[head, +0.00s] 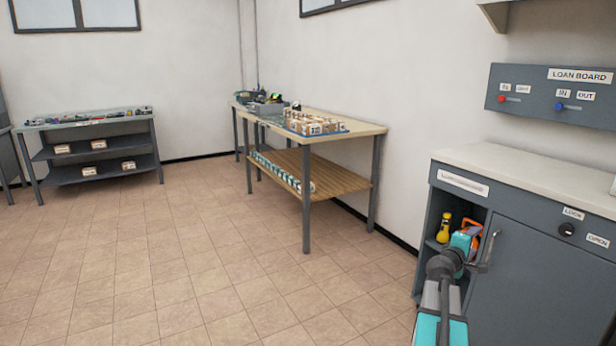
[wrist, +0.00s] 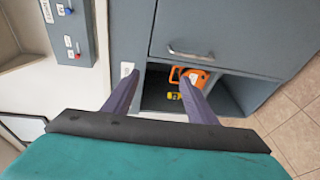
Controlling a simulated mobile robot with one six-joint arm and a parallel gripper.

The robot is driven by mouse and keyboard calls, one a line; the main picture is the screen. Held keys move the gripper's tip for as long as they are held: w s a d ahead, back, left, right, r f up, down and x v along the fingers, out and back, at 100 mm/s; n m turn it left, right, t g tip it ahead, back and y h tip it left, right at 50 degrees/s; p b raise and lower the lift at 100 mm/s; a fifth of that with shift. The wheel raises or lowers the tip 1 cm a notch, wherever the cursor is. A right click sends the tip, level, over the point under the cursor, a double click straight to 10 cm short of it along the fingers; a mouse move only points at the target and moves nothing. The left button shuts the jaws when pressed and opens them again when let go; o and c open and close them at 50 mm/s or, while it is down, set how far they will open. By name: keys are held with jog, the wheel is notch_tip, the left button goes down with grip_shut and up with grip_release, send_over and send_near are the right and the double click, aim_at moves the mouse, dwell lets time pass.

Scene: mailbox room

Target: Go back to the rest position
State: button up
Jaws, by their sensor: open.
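My gripper (wrist: 161,82) is open in the wrist view, its two dark fingers spread with nothing between them. In the head view, my teal wrist is in front of the grey cabinet (head: 520,285) at the right. The cabinet's open compartment holds an orange tool (wrist: 189,76) and a small yellow object (wrist: 174,96) in the wrist view. The right finger overlaps the orange tool in the picture; I cannot tell whether they touch. In the head view, my arm partly hides the orange tool (head: 474,228), and the yellow item (head: 443,231) stands to its left.
A loan board (head: 550,92) with red and blue switches hangs above the cabinet. A handle (wrist: 190,52) sticks out from the cabinet front. A wooden workbench (head: 360,128) stands along the back wall, and a dark shelf table (head: 100,121) stands at the left. The tiled floor between is clear.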

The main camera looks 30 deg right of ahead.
jog(key=w+a+f+n+t+y+p, duration=0.1)
jog(key=w+a+f+y+p, duration=0.15)
jog(key=w+a+f, duration=0.5)
jog(key=w+a+f+n+t+y+p, duration=0.1)
jog(key=w+a+f+y+p, duration=0.3)
jog(key=a, duration=0.6)
jog(key=w+a+f+g+y+p, duration=0.1)
jog(key=a+f+p, duration=0.2)
jog(key=a+f, duration=0.55)
jog(key=a+f+y+p, duration=0.15)
jog(key=a+f, duration=0.35)
jog(key=a, duration=0.6)
jog(key=s+a+f+g+y+p, duration=0.1)
jog(key=s+a+f+g+p, duration=0.15)
jog(key=s+a+f, duration=0.5)
jog(key=s+a+f+g+y+p, duration=0.1)
jog(key=s+a+f+g+p, duration=0.3)
jog(key=a, duration=0.6)
jog(key=s+a+m+g+y, duration=0.2)
jog(key=s+a, duration=0.5)
jog(key=s, duration=0.4)
jog(key=s+a+m+g+y, duration=0.2)
jog(key=s+a, duration=0.5)
jog(key=s, duration=0.4)
jog(key=shift+s+a+f+m+y+p, duration=0.25)
jog(key=shift+f+m+y+p, duration=0.2)
jog(key=shift+m, duration=0.35)
